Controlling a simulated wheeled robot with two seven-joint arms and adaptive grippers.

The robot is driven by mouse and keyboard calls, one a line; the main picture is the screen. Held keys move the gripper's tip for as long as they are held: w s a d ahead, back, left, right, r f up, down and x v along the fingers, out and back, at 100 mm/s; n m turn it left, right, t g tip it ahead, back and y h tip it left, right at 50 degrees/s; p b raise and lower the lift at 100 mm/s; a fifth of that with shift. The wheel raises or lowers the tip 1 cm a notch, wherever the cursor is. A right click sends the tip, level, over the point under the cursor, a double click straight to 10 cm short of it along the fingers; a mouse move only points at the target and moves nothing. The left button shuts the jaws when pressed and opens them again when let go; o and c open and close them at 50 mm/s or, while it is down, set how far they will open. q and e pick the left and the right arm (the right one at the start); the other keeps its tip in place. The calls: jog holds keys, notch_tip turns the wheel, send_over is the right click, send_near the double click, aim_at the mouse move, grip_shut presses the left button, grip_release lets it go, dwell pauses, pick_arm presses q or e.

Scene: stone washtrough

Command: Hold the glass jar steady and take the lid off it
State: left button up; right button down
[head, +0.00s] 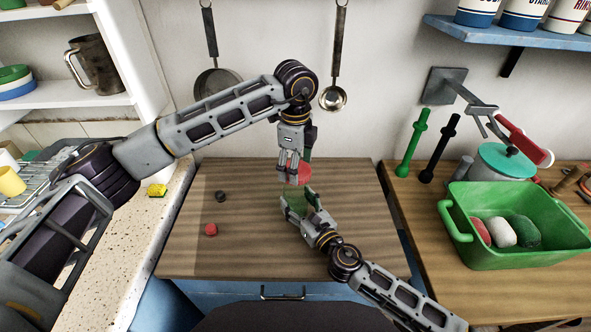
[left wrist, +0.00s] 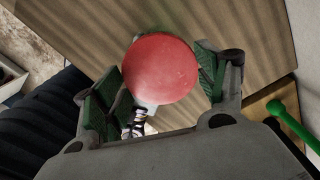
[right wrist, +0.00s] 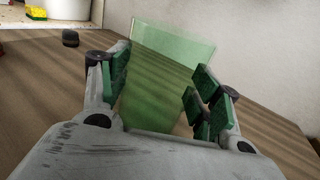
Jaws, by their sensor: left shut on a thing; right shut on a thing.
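The glass jar (right wrist: 155,75) is clear green and stands between the fingers of my right gripper (right wrist: 160,95), which is shut on it. Its open top shows no lid in the right wrist view. In the head view my right gripper (head: 302,203) largely hides the jar. The round red lid (left wrist: 160,70) is between the fingers of my left gripper (left wrist: 160,85), which is shut on it. In the head view my left gripper (head: 292,172) points down from above, with the lid (head: 304,174) just above the jar, seemingly apart from it.
A small black piece (head: 221,195) and a small red piece (head: 210,229) lie on the wooden top (head: 245,250), left of the grippers. A green tub (head: 520,257) with several rounded items stands on the right counter. The wooden top around the jar is mostly clear.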

jog(key=shift+c, duration=1.3)
grip_release()
jog(key=shift+s, duration=0.1)
jog(key=shift+v, duration=5.9)
